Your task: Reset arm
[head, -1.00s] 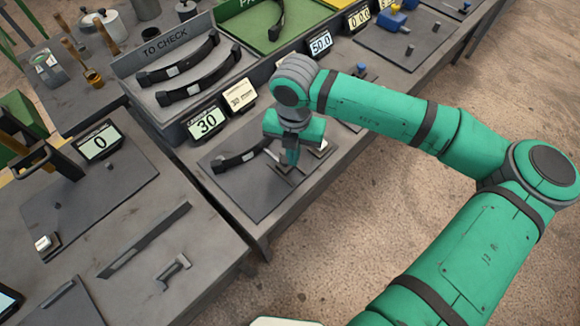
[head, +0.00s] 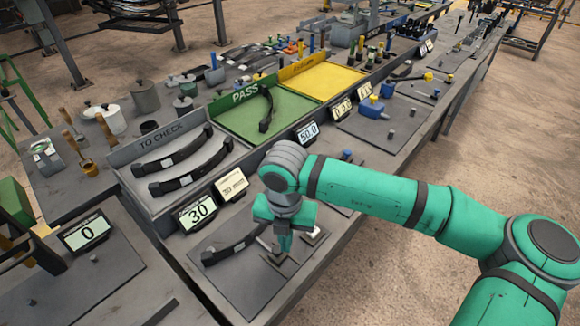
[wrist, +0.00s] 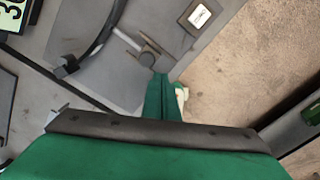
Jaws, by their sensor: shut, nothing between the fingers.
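My gripper (head: 284,245) is low over the grey plate (head: 238,285) in front of the display reading 30 (head: 197,212). Its fingers are shut with nothing between them. A dark curved leaf spring (head: 225,253) lies on the plate to the left of my gripper. In the wrist view the shut fingers (wrist: 160,85) point at a small dark round knob, and the spring (wrist: 95,45) lies to the left. Whether the fingertips touch the knob or plate, I cannot tell.
The TO CHECK tray (head: 125,168) holds two springs. The green PASS tray (head: 225,118) holds one spring, and a yellow tray (head: 318,82) stands behind it. A display reading 0 (head: 88,232) stands at the left. The floor at right is clear.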

